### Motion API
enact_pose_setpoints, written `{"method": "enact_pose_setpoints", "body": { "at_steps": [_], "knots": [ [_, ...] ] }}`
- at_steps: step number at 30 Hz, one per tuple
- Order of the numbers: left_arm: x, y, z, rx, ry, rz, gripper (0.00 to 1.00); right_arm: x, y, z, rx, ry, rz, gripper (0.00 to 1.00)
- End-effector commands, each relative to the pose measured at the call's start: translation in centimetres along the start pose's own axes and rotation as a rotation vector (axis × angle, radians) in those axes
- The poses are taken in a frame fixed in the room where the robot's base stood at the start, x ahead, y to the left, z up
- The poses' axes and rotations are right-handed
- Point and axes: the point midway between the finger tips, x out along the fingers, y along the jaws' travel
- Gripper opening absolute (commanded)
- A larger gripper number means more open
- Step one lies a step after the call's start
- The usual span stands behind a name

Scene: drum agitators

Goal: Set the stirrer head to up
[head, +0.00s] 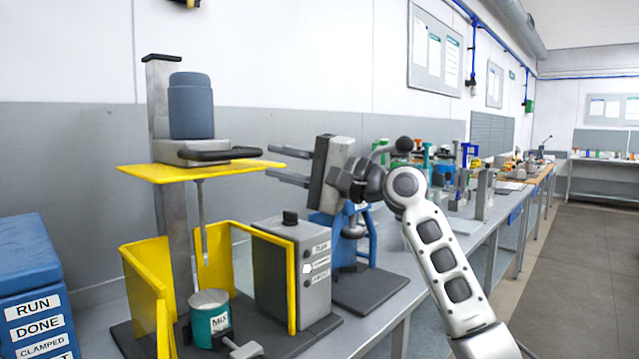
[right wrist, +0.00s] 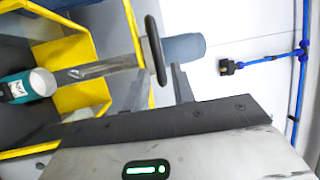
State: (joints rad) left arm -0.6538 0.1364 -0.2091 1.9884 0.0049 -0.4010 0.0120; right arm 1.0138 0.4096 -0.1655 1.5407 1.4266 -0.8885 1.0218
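The stirrer head, a blue-grey motor (head: 191,106) on a grey block, sits high on its grey column above a yellow plate (head: 185,172). Its shaft (head: 201,220) hangs down, the tip above the teal and white MIX vessel (head: 209,317). The head's black handle (head: 222,155) points right. My right gripper (head: 271,161) is open and empty, fingertips just right of the handle's end. In the right wrist view the handle (right wrist: 155,50) appears between the fingertips (right wrist: 159,72); I cannot tell whether they touch. My left gripper is out of view.
A yellow guard (head: 148,277) stands around the vessel. A grey control box (head: 285,265) and a blue stand (head: 362,238) are to the right. A blue box with labels (head: 33,285) is at the left. More apparatus lines the bench behind.

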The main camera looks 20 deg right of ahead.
Motion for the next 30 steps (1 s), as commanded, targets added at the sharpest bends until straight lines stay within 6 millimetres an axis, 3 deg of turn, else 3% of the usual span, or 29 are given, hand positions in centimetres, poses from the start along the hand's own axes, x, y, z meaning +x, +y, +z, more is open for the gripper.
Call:
{"method": "enact_pose_setpoints", "body": {
  "at_steps": [6,12,27,30],
  "knots": [
    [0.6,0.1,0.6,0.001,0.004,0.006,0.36,-4.6,0.3,0.0,-0.002,0.002,0.001,0.25],
    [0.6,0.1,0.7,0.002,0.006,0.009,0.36,-6.6,0.1,0.0,0.000,0.001,0.000,0.25],
    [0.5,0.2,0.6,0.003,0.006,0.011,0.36,-6.8,0.0,0.0,0.001,0.000,0.000,0.25],
    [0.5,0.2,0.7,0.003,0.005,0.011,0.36,-6.7,0.7,-0.1,-0.002,0.006,0.008,0.25]
  ]
}}
